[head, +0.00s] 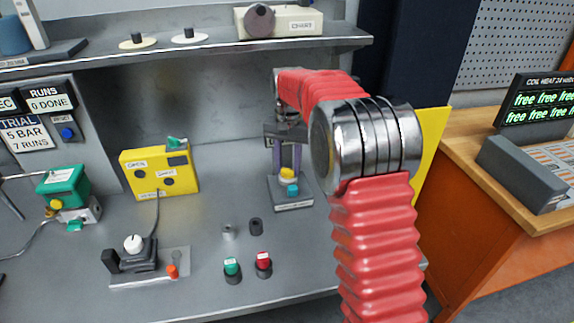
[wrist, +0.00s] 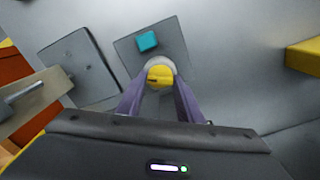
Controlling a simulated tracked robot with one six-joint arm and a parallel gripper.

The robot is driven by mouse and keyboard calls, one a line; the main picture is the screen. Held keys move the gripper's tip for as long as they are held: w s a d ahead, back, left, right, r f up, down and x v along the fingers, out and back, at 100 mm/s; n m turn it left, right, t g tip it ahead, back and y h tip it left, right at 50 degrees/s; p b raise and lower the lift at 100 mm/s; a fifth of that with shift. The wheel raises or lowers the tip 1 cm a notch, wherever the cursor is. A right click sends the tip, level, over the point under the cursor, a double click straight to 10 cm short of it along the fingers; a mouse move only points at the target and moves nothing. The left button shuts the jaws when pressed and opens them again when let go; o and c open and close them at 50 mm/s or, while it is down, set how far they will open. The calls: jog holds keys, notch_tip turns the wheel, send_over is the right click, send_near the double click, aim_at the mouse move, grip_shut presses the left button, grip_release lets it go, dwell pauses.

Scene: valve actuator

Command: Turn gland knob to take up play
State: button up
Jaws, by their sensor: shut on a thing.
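A yellow knob (head: 287,174) with a pale collar stands on a small grey base plate (head: 294,206), right of centre on the bench. In the wrist view the yellow knob (wrist: 159,76) is near the middle and has a dark mark on its left side. A blue block (head: 292,190) sits on the same plate; it also shows in the wrist view (wrist: 148,41). My gripper (head: 286,170) points down with its two purple fingers at the knob's sides. In the wrist view my gripper (wrist: 160,82) is shut on the knob, with one finger on each side.
A yellow box (head: 158,173), a white knob on a dark block (head: 133,244), and green (head: 232,267) and red (head: 263,261) buttons stand to the left. A shelf (head: 190,52) runs above. A yellow panel (head: 432,150) is behind my arm.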

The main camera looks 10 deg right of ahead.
aim_at(288, 169)
jog(key=m, duration=0.5)
jog(key=shift+r+m, duration=0.1)
jog(key=shift+m, duration=0.2)
jog(key=m, duration=0.4)
jog(key=shift+m, duration=0.3)
jog(key=o, duration=1.1)
notch_tip(288, 169, up, 14)
jog(key=shift+f, duration=0.2)
